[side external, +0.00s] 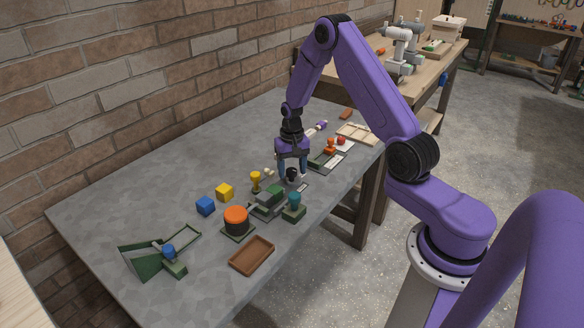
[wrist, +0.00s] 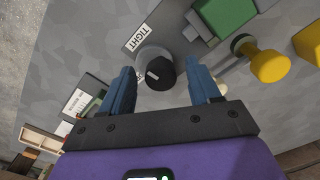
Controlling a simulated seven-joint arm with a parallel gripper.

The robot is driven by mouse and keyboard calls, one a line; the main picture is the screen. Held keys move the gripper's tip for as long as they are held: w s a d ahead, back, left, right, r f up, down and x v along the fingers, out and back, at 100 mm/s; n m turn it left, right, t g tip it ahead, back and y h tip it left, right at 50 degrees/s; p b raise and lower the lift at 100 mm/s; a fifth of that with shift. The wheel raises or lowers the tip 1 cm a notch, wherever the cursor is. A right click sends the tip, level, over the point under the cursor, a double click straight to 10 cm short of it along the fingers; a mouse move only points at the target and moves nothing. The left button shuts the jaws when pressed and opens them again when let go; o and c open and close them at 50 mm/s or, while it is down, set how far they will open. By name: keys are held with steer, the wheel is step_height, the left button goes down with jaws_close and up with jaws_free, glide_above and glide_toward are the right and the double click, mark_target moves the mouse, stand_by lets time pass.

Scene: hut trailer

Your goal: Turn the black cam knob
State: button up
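The black cam knob (wrist: 159,73) shows in the wrist view as a dark round knob with a white mark, on a grey base beside a label plate reading "TIGHT" (wrist: 137,39). It also shows in the side view (side external: 292,174), just under my gripper. My gripper (wrist: 162,88) is open, with one blue finger to each side of the knob in the wrist view. A gap shows between each finger and the knob. I cannot tell how far down the fingers reach around it. In the side view my gripper (side external: 292,176) points down at the table.
A green block fixture (side external: 268,200), a yellow knob (side external: 256,181) and a teal knob (side external: 294,200) stand close by. The brick wall (side external: 150,90) runs behind.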

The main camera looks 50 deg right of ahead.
mark_target(290, 172)
steer(key=shift+r, duration=0.1)
step_height(290, 172, up, 17)
steer(key=shift+r, duration=0.15)
stand_by(0.4)
steer(key=s+a+r+n, duration=0.2)
steer(key=s+a+n, duration=0.35)
steer(key=a, duration=0.35)
steer(key=s+a+r+n, duration=0.1)
steer(key=s+a+n, duration=0.4)
steer(key=a, duration=0.4)
steer(key=s+a+n, duration=0.2)
steer(key=s+n, duration=0.7)
steer(key=s, duration=1.2)
steer(key=shift+s+a+f, duration=0.2)
steer(key=shift+s+a, duration=0.05)
